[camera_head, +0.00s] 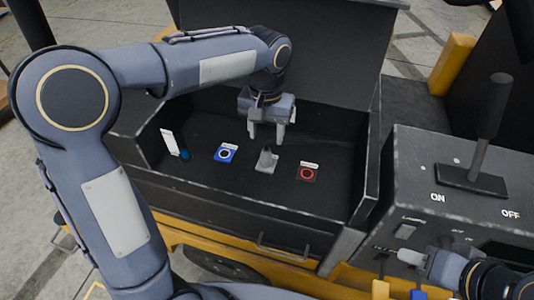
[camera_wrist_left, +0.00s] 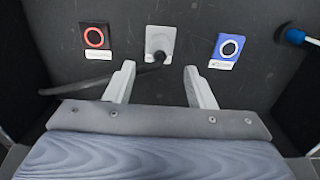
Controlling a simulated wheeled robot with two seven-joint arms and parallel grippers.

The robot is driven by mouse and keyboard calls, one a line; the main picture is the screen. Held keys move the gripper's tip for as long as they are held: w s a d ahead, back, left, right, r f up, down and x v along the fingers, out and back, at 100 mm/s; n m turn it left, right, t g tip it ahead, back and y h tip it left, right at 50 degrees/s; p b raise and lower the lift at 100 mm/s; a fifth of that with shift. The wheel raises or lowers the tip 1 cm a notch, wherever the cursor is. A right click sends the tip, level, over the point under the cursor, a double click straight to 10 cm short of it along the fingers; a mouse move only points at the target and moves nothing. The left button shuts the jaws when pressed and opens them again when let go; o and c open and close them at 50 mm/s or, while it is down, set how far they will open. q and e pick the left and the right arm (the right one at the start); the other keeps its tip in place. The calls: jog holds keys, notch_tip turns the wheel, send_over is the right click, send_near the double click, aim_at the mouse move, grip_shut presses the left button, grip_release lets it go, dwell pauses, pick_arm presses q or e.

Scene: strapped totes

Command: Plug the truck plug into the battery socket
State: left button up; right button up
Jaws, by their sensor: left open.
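A grey connector (camera_head: 267,160) stands on the floor of the open black box, between a blue ring marker and a red ring marker. In the left wrist view the grey connector (camera_wrist_left: 160,40) has a black cable (camera_wrist_left: 92,83) running off to the left. I cannot tell whether it is the plug, the socket or both. My left gripper (camera_head: 266,137) is open just above the connector, fingers pointing down. In the left wrist view its fingertips (camera_wrist_left: 159,68) are spread around the cable end, holding nothing. My right gripper (camera_head: 412,257) is at the lower right, near the control panel.
The blue marker (camera_head: 225,152) and red marker (camera_head: 306,172) flank the connector. A white and blue item (camera_head: 170,143) stands at the box's left side. The box walls (camera_head: 360,150) and raised lid (camera_head: 290,50) surround it. A lever panel (camera_head: 455,190) is at the right.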

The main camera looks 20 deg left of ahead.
aim_at(266, 149)
pick_arm(q)
notch_tip(266, 149, down, 8)
jog(key=b, duration=0.6)
jog(key=shift+f+b, duration=0.45)
jog(key=shift+p, duration=0.3)
dwell(0.5)
grip_shut()
dwell(0.4)
jog(key=shift+r, duration=0.15)
jog(key=shift+r+p, duration=2.7)
jog(key=shift+r, duration=0.2)
